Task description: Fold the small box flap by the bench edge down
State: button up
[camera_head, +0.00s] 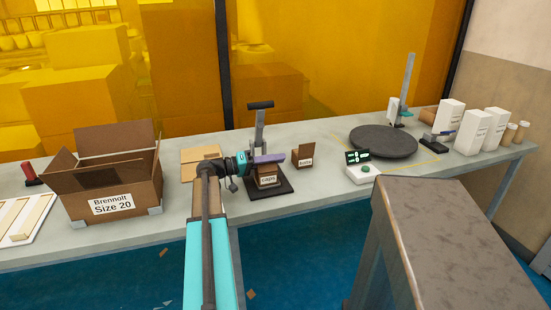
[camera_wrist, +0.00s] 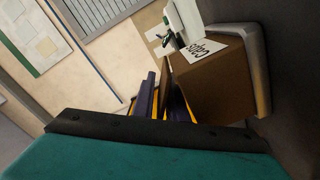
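The small brown box with a white "caps" label (camera_head: 267,180) sits on a black stand (camera_head: 285,186) near the front edge of the bench. In the wrist view the small box (camera_wrist: 215,88) fills the right side, with its label at the upper left of it. A narrow brown panel (camera_wrist: 168,70), which looks like its upright flap, rises beside my fingers. My gripper (camera_head: 268,158) is over the box, its purple fingers pointing right. In the wrist view my gripper (camera_wrist: 165,105) is close against the panel. I cannot tell whether the panel is between the fingers.
A second small box with a raised flap (camera_head: 304,159) stands just right of the stand. A dark turntable (camera_head: 383,141), white cartons (camera_head: 470,132) and a small display (camera_head: 357,157) are farther right.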

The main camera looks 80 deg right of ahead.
jog(key=b+v, duration=0.1)
jog(key=v, duration=1.1)
jog(key=shift+o, duration=0.2)
dwell(0.3)
